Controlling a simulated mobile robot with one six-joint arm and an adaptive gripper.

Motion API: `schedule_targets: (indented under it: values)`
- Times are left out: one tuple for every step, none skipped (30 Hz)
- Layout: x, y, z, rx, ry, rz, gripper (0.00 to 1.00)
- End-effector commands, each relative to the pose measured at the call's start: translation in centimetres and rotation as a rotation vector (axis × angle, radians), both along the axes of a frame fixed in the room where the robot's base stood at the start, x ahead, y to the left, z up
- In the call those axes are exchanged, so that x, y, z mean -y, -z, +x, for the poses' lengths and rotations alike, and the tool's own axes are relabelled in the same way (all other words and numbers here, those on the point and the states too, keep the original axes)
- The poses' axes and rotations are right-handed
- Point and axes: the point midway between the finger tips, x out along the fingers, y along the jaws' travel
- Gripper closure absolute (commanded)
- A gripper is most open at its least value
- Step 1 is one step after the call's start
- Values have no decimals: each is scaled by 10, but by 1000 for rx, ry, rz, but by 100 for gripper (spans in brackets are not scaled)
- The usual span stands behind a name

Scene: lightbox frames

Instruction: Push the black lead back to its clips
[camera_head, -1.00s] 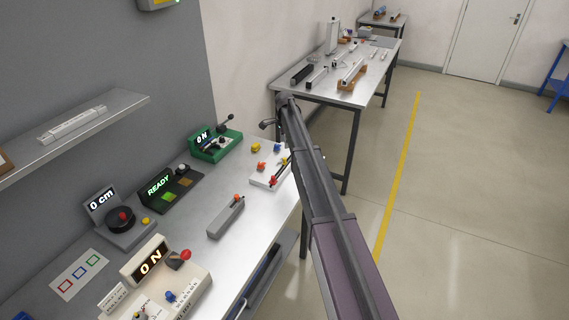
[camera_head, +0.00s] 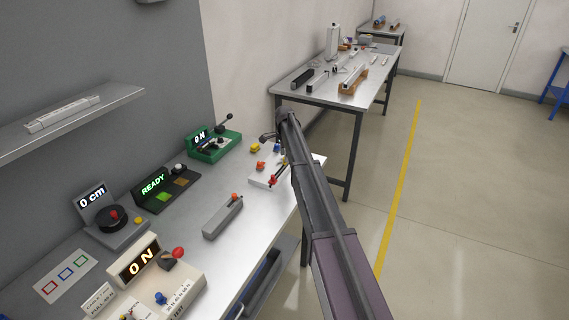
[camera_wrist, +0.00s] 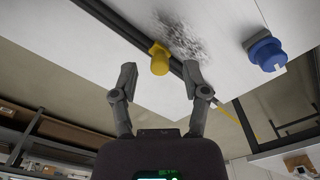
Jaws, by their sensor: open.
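My gripper (camera_wrist: 160,76) is open in the wrist view, its two dark fingers apart with nothing between the tips. A yellow knob (camera_wrist: 159,58) appears just beyond the gap, and a blue knob (camera_wrist: 266,52) is to the right. A long dark strip (camera_wrist: 117,26) runs diagonally behind the yellow knob; I cannot tell whether it is the black lead or an edge. In the head view my gripper (camera_head: 268,137) is small and dark, above the bench near the yellow knob (camera_head: 255,148). The clips cannot be made out for certain.
A wall shelf (camera_head: 110,100) overhangs the left.

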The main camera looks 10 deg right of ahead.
Motion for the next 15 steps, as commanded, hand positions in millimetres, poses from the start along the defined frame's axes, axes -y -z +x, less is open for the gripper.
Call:
schedule_targets:
  values:
    - [0, 7, 0, 0, 0, 0, 41]
    - [0, 9, 0, 0, 0, 0, 41]
    - [0, 10, 0, 0, 0, 0, 41]
    - [0, 12, 0, 0, 0, 0, 41]
    - [0, 13, 0, 0, 0, 0, 41]
    - [0, 14, 0, 0, 0, 0, 41]
    - [0, 15, 0, 0, 0, 0, 41]
    - [1, 16, 0, 0, 1, 0, 41]
    - [1, 16, 0, 0, 1, 0, 41]
    - [1, 17, 0, 0, 1, 0, 41]
    - [1, 17, 0, 0, 1, 0, 41]
    - [1, 17, 0, 0, 1, 0, 41]
    - [1, 17, 0, 0, 1, 0, 41]
    - [1, 17, 0, 0, 1, 0, 41]
    - [1, 17, 0, 0, 1, 0, 41]
